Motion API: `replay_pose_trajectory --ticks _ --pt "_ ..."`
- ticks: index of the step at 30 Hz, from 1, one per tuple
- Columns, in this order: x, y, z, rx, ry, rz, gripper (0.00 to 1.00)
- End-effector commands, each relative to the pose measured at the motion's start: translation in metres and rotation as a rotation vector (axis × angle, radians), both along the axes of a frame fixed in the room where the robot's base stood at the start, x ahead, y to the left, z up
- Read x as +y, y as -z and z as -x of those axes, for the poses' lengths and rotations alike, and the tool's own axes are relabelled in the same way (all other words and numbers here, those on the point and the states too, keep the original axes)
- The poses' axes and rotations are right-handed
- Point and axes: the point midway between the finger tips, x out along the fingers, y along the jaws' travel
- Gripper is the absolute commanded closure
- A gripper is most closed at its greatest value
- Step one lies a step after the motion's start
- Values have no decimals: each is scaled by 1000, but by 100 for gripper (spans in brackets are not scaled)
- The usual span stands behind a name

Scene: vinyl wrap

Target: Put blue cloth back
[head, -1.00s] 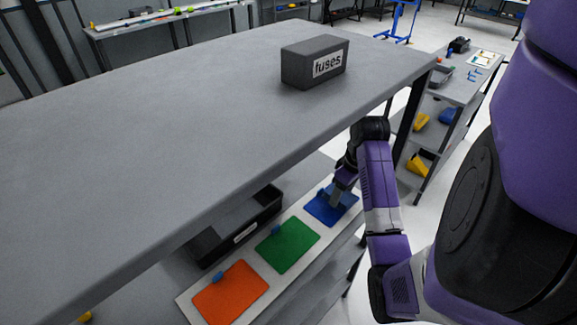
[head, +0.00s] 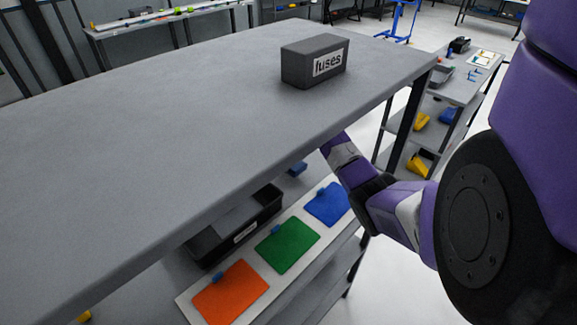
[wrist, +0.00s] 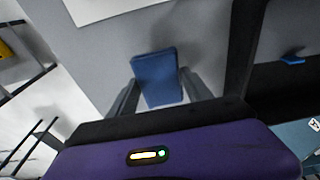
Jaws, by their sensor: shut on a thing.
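In the wrist view, my gripper (wrist: 160,80) is shut on a blue cloth (wrist: 157,76), a small folded-looking piece between the two grey fingers, over the grey shelf. In the head view the gripper itself is hidden under the tabletop. A small blue piece (head: 297,168) shows there at the tabletop's edge, left of my arm; I cannot tell if it is the held cloth. A blue square (head: 327,204) lies on a white board (head: 185,303) on the shelf below, beside a green square (head: 287,245) and an orange square (head: 231,291).
A black bin (head: 268,208) stands on the shelf behind the board. The grey tabletop (head: 150,120) overhangs the shelf and carries a grey fuses box (head: 300,66). A grey rack (head: 462,92) with yellow and blue bins stands at the right.

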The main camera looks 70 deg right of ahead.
Motion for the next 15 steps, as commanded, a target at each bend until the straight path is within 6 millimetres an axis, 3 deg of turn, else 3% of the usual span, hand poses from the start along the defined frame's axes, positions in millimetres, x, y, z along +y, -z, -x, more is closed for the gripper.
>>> replay_pose_trajectory --ticks 10,15 --pt "-12 4 -20 -1 0 2 86" --pt "-11 27 -19 0 0 2 86"
